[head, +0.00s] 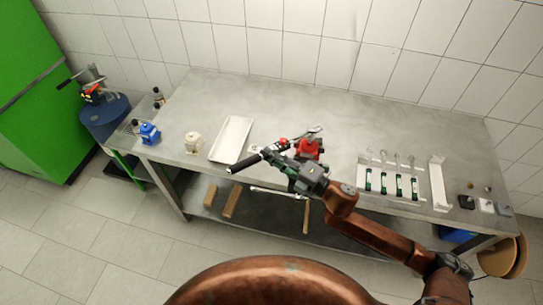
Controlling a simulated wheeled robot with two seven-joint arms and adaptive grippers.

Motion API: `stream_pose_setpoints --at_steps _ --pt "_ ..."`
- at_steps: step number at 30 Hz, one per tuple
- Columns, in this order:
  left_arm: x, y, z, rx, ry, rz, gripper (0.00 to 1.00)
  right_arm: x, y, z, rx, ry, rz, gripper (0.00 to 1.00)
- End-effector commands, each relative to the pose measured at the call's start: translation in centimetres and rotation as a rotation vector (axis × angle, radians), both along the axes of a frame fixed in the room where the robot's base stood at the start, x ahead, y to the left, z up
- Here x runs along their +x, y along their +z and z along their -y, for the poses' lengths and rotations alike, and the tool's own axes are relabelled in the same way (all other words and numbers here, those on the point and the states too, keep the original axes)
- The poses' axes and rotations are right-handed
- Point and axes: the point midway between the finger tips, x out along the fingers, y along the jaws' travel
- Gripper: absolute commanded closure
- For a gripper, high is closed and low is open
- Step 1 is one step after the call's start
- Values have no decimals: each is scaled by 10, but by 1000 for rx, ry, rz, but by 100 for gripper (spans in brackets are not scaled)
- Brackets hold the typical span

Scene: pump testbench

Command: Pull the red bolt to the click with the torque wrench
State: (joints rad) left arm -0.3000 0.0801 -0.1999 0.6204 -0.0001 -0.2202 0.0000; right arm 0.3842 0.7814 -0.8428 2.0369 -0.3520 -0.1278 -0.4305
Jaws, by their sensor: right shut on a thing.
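My right gripper (277,156) is over the middle front part of the steel bench, shut on the torque wrench (244,164). The wrench's black handle sticks out to the lower left, and its shaft runs to the upper right, partly hidden by the gripper. A silver head end (315,130) shows above the red pump (309,147). The red pump stands on the bench just right of the gripper. A small red part (283,141) shows beside the shaft; I cannot tell whether it is the red bolt. Whether the wrench is seated on a bolt is too small to tell. My left gripper is out of view.
A white tray (220,151), a cream pump (193,143) and a blue pump (148,133) stand left on the bench. Several green-handled tools (399,186) lie on the right, beside a white holder (438,190). A blue drum (106,116) stands at the left end.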

Motion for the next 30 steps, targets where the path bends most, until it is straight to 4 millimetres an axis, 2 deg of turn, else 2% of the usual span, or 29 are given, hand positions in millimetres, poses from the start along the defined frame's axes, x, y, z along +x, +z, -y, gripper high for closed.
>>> stream_pose_setpoints --at_steps 30 --pt "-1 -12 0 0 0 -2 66 0 -15 0 3 2 5 100"
